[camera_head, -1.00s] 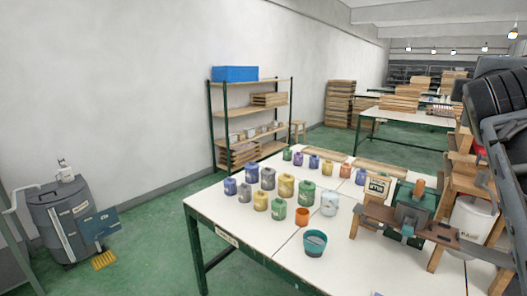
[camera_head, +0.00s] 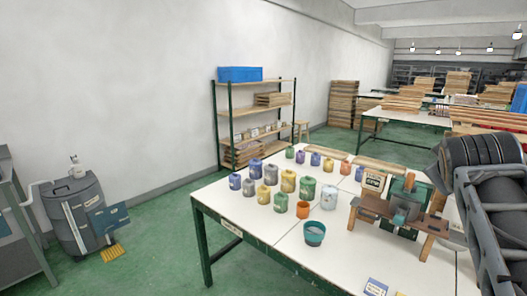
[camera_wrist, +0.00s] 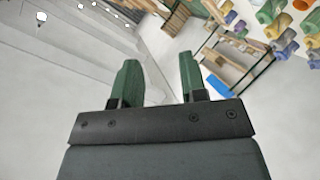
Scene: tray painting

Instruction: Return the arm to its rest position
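My gripper (camera_wrist: 158,68) shows in the wrist view with two green fingers standing apart and nothing between them. It is open and empty. The wrist view looks past the fingers at the pale wall, the ceiling and, in tilted form, the shelf and jars. In the head view my dark grey arm fills the right edge, above the right side of the white-topped table (camera_head: 262,236). The gripper itself is out of the head view.
Several coloured jars (camera_head: 289,181) stand on the table, with a teal bowl (camera_head: 314,234) and an orange cup (camera_head: 303,210) in front. A wooden stand (camera_head: 424,222) is near my arm. A rack (camera_head: 293,115), grey bin (camera_head: 82,215) and open green floor lie beyond.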

